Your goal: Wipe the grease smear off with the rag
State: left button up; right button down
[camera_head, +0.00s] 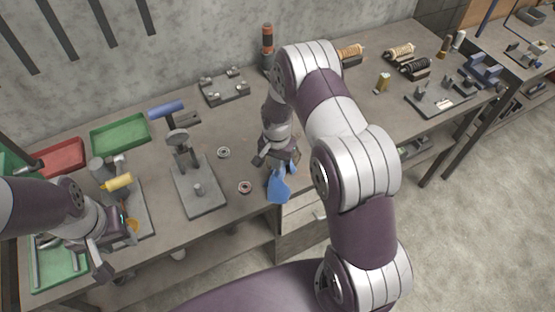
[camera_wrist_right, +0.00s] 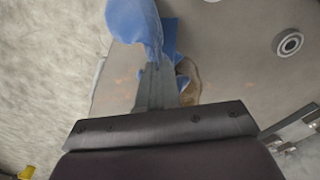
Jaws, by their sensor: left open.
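The blue rag (camera_head: 279,187) hangs from my right gripper (camera_head: 272,160) at the front edge of the workbench. In the right wrist view the rag (camera_wrist_right: 135,22) is bunched around the fingertips (camera_wrist_right: 157,80), which are shut on it. A brownish patch (camera_wrist_right: 193,88), which looks like the grease smear, shows on the bench surface right beside the fingers. It is partly hidden by the fingers and rag. In the head view I cannot make the smear out clearly behind my gripper. My left gripper (camera_head: 116,246) is open and empty over the left front of the bench.
A grey fixture (camera_head: 200,200) with a post and small rings (camera_head: 245,187) stand left of the rag. Red (camera_head: 60,158) and green (camera_head: 120,133) trays sit at the left. Spools (camera_head: 398,52) and a grey plate (camera_head: 440,98) lie at the right.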

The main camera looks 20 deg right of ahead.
notch_tip(320, 180, down, 4)
jog(key=shift+w+d+r+b, duration=0.1)
jog(key=shift+b, duration=1)
jog(key=shift+d+f, duration=0.1)
jog(key=shift+f, duration=0.2)
jog(key=shift+r, duration=0.15)
jog(key=c, duration=1.7)
grip_release()
jog(key=o, duration=1.4)
